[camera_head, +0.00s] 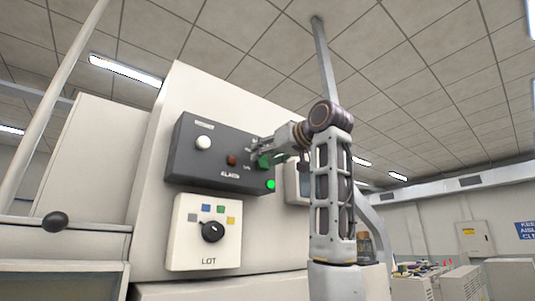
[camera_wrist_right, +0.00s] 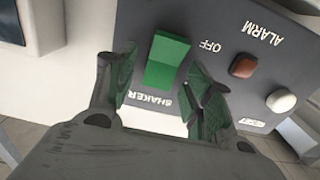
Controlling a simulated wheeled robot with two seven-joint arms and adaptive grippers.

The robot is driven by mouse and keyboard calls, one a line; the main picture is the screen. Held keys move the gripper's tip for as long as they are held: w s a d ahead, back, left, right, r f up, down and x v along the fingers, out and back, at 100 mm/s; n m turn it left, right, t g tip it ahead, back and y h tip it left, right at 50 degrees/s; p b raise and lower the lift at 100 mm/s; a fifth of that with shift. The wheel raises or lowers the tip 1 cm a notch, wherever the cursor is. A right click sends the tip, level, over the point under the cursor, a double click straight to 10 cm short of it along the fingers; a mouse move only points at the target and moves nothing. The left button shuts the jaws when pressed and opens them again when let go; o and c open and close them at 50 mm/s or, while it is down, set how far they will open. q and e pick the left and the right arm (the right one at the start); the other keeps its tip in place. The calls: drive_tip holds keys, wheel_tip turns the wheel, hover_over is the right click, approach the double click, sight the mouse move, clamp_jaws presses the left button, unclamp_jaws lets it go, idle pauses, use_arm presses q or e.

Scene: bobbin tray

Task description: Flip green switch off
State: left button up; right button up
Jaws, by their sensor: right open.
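The green switch (camera_wrist_right: 167,58) is a rocker on the dark grey control panel (camera_wrist_right: 225,20), with SHAKER and OFF lettered beside it. My right gripper (camera_wrist_right: 161,88) is open in the right wrist view, one green-padded finger on each side of the switch's near end. I cannot tell whether the fingers touch it. In the head view my right gripper (camera_head: 272,158) is at the panel's right part and mostly hides the switch. A lit green lamp (camera_head: 271,184) shows just below the gripper. My left gripper is not in view.
On the same panel are a white button (camera_head: 203,143) and a red-brown button (camera_head: 231,160) by the ALARM label. Below is a white LOT box (camera_head: 187,255) with a black knob (camera_head: 212,231) and several coloured squares. A screen-like box (camera_head: 292,183) is right of the panel.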

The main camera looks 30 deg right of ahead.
drive_tip(key=shift+c, duration=0.3)
drive_tip(key=c, duration=1)
drive_tip(key=shift+o, duration=0.2)
drive_tip(key=shift+s+f+t+b, duration=0.1)
drive_tip(key=shift+f+t+b, duration=0.3)
drive_tip(key=shift+t+b, duration=1.1)
drive_tip(key=shift+f+t+b, duration=0.15)
drive_tip(key=shift+t+b, duration=0.25)
drive_tip(key=shift+b, duration=0.95)
drive_tip(key=shift+y, duration=0.3)
